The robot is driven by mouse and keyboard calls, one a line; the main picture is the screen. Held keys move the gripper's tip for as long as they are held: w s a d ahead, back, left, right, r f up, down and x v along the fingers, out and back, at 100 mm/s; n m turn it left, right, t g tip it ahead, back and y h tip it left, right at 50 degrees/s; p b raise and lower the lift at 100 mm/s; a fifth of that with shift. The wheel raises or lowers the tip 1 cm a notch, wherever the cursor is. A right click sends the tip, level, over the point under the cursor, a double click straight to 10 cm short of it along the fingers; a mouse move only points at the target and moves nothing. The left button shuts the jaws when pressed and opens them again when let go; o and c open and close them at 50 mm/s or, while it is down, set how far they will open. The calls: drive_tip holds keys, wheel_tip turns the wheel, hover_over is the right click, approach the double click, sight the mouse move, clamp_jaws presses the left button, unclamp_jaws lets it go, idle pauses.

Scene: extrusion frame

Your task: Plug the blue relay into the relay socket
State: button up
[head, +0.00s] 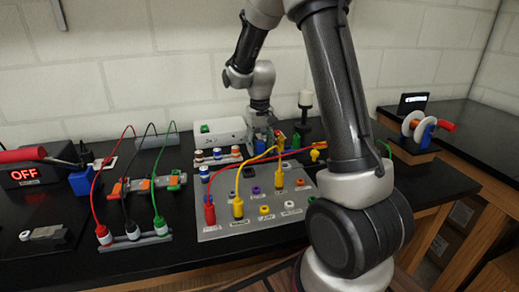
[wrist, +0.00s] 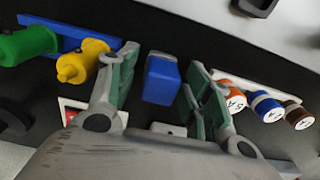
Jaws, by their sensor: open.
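The blue relay (wrist: 162,80) shows in the wrist view as a small blue block on the black bench, between the two fingers of my gripper (wrist: 163,75). The fingers are apart, with a visible gap on each side of the relay. In the head view my gripper (head: 268,140) points down behind the grey panel, and I cannot make out the relay there. A small black block on the grey panel (head: 248,172) looks like the relay socket; a black piece (wrist: 256,5) at the top edge of the wrist view may be the same one.
In the wrist view, a rack with orange, blue and brown capped pieces (wrist: 267,104) stands close right. Yellow (wrist: 80,64) and green (wrist: 28,45) plugs lie left. Red and yellow leads (head: 240,160) arch over the panel near my gripper. A white box (head: 220,130) stands behind.

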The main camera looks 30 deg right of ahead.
sight(260, 141)
idle(0.4)
clamp_jaws()
drive_tip(key=shift+r, duration=3)
